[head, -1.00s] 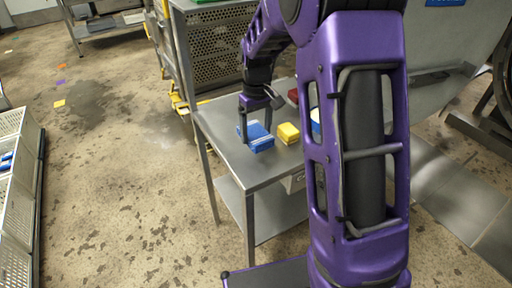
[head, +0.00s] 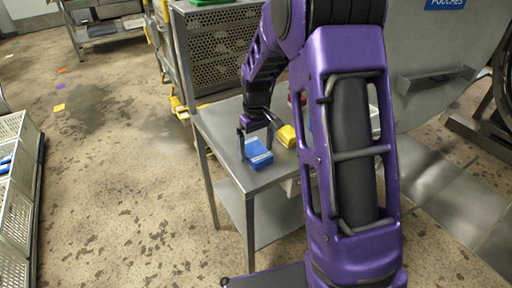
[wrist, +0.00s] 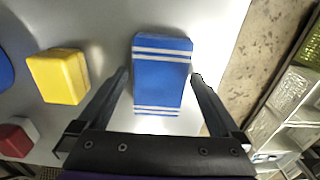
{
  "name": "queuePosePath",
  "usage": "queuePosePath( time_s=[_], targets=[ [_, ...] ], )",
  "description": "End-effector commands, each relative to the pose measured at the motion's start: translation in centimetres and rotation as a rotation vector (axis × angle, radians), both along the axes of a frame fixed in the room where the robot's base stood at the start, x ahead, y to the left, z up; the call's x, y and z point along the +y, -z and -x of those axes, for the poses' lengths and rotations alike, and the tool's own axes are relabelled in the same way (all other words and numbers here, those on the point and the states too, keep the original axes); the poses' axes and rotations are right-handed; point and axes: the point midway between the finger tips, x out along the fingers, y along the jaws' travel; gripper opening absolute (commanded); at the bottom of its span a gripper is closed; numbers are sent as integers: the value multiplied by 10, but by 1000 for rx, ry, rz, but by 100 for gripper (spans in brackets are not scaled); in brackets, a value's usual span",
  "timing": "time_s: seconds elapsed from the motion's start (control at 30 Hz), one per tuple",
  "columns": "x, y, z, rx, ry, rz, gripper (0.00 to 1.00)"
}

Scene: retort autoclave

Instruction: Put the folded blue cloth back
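The folded blue cloth (head: 258,153), with white stripes across it, appears to lie flat on the metal table near its front left part. It fills the middle of the wrist view (wrist: 162,82). My gripper (head: 257,154) points down over it, with one finger on each side of the cloth. In the wrist view, the fingers (wrist: 160,73) are spread wide and straddle the cloth. A narrow strip of table shows between the left finger and the cloth. The right fingertip is very close to the cloth's edge, and I cannot tell whether it touches.
A yellow block (head: 287,135) sits just right of the cloth; it shows left in the wrist view (wrist: 58,76). A red object (wrist: 17,138) and part of a blue one (wrist: 4,68) lie further left there. The metal table (head: 222,135) has bare surface behind the cloth.

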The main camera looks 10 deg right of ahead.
Motion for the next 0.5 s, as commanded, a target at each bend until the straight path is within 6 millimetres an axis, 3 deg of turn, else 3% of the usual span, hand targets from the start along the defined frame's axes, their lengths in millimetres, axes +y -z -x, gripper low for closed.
queuePosePath(
  time_s=[0.27, 0.5],
  targets=[
    [0, -10, 0, -1, 0, 0, 100],
    [0, -57, -1, -5, 0, 0, 100]
  ],
)
